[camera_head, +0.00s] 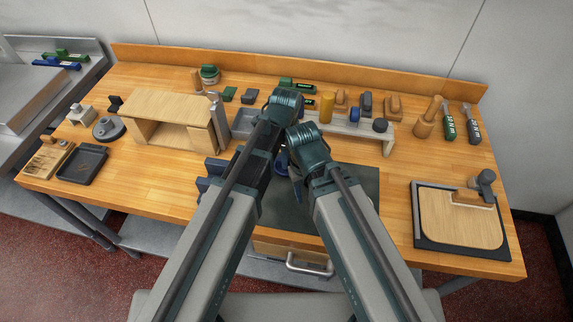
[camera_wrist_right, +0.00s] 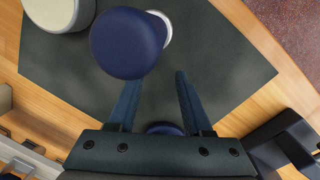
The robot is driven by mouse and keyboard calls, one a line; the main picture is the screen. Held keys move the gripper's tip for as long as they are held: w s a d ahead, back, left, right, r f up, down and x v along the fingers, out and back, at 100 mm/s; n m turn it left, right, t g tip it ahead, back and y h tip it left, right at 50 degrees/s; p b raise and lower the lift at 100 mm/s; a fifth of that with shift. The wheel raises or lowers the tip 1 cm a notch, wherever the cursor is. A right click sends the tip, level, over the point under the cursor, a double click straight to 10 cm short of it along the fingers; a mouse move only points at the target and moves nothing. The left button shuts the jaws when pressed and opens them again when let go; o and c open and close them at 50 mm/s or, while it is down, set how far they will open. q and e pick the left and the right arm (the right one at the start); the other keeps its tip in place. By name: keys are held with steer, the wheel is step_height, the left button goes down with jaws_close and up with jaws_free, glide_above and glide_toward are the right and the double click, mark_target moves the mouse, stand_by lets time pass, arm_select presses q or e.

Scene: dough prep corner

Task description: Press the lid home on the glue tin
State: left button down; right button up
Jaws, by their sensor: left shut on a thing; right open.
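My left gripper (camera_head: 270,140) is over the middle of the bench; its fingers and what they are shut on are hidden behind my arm. My right gripper (camera_wrist_right: 160,77) is open above the dark mat, its fingers apart with nothing between the tips. A dark blue rounded piece (camera_wrist_right: 130,45) with a white edge beneath it stands just past its fingertips. A second blue round piece (camera_wrist_right: 164,129) shows partly below the palm; a blue piece also shows between my arms in the head view (camera_head: 281,160). I cannot tell which is the glue tin or its lid.
The dark mat (camera_head: 355,182) lies mid-bench. A cream round thing (camera_wrist_right: 58,12) stands on it. Dark blue blocks (camera_head: 206,184) sit at its left edge. A wooden shelf box (camera_head: 172,104) is left, a framed board (camera_head: 460,217) right. A low rack (camera_head: 345,122) stands behind.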

arm_select(q)
steer(key=shift+r+p, duration=1.5)
steer(key=shift+r, duration=0.3)
arm_select(e)
steer(key=shift+r, duration=1.8)
